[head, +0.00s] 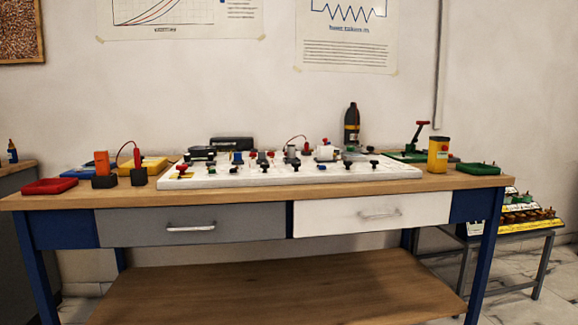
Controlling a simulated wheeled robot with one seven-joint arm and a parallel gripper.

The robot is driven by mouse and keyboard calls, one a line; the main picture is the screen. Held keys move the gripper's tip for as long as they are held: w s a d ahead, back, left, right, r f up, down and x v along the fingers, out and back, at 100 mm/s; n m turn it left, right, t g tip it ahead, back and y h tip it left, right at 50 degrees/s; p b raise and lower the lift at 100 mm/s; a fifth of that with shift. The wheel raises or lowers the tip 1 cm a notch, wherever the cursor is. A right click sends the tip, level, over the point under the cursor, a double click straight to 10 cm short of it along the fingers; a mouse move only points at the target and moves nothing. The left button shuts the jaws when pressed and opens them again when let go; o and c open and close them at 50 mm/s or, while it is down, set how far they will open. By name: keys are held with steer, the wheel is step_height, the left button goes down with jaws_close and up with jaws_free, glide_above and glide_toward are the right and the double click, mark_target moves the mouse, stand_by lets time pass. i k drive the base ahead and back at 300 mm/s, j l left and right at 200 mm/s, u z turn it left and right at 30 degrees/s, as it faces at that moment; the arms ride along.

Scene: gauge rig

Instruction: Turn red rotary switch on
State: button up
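A white panel board (300,177) lies on the wooden bench and carries several small knobs and parts, mostly black. A small red knob (183,168) sits at the board's front left corner, on a yellowish patch. Other small red parts stand farther back on the board, one of them near the middle (306,150). They are too small to tell which one is the red rotary switch, or how it is turned. My gripper is not in view.
The wooden bench (475,183) has a grey drawer (150,226) and a white drawer (345,215). A red tray (50,186), an orange block (102,162) and a yellow box (140,165) stand left of the board. A yellow device (438,155) and a green tray (478,169) stand right.

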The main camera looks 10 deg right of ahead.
mark_target(182, 167)
steer(key=i+j, duration=0.15)
steer(key=j, duration=0.2)
steer(key=i+j, duration=0.2)
steer(key=j, duration=0.15)
steer(key=i+j, duration=0.15)
steer(key=j, duration=0.2)
steer(key=i+j, duration=0.2)
steer(key=j, duration=0.15)
